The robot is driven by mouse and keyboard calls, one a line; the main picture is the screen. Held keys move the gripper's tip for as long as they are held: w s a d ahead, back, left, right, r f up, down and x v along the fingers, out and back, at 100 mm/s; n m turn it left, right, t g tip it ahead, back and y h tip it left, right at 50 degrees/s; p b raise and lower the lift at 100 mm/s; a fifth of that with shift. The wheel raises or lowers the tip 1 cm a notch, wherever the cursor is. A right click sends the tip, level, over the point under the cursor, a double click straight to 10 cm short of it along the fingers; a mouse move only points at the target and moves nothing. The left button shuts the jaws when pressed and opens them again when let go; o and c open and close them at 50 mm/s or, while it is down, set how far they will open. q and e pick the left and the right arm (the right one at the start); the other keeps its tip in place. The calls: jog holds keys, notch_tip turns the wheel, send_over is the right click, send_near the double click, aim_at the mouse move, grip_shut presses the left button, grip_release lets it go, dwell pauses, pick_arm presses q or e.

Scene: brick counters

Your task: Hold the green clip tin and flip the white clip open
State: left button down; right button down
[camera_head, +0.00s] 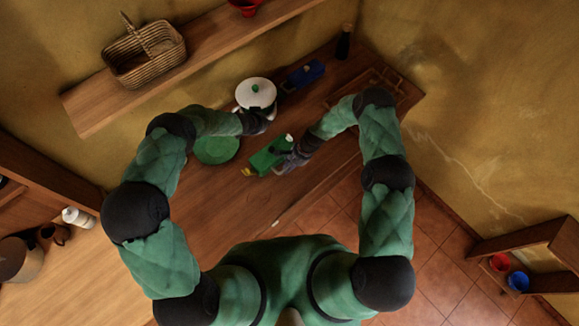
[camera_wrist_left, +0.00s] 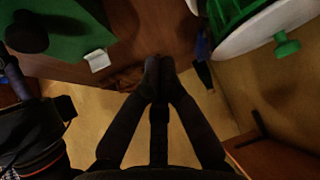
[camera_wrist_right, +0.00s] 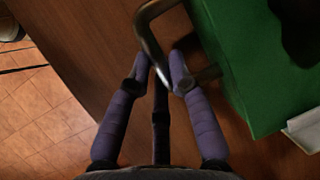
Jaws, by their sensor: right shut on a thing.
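The green clip tin (camera_head: 266,160) stands on the wooden counter, with its white clip (camera_head: 289,137) at one end. It also shows in the left wrist view (camera_wrist_left: 65,45), where the white clip (camera_wrist_left: 97,60) sticks out from its side. In the right wrist view the tin (camera_wrist_right: 250,75) has a metal handle (camera_wrist_right: 148,35). My right gripper (camera_wrist_right: 162,75) is shut on this handle, and the white clip (camera_wrist_right: 303,128) shows at the far end. My left gripper (camera_wrist_left: 159,68) has its fingertips together and empty, apart from the tin, near the white-lidded pot (camera_head: 256,92).
A green round mat or plate (camera_head: 217,150) lies left of the tin. A blue object (camera_head: 307,73) and a dark bottle (camera_head: 344,42) stand toward the back. A wicker basket (camera_head: 145,57) sits on the shelf above.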

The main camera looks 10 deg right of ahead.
pick_arm(q)
jog(key=w+y, duration=0.1)
jog(key=w, duration=0.1)
notch_tip(320, 180, up, 4)
jog(key=f+n+g+y, duration=0.1)
jog(key=n+g+y, duration=0.3)
jog(key=g, duration=0.2)
send_over(289, 141)
jog(key=a, duration=0.1)
jog(key=shift+w+f, duration=0.15)
jog(key=shift+f, duration=1.75)
jog(key=shift+w+f, duration=0.1)
jog(key=shift+f, duration=1.8)
jog(key=shift+w+d, duration=0.45)
jog(key=shift+d, duration=0.15)
jog(key=shift+w+d, duration=0.4)
jog(key=shift+d, duration=0.2)
jog(key=shift+r, duration=0.15)
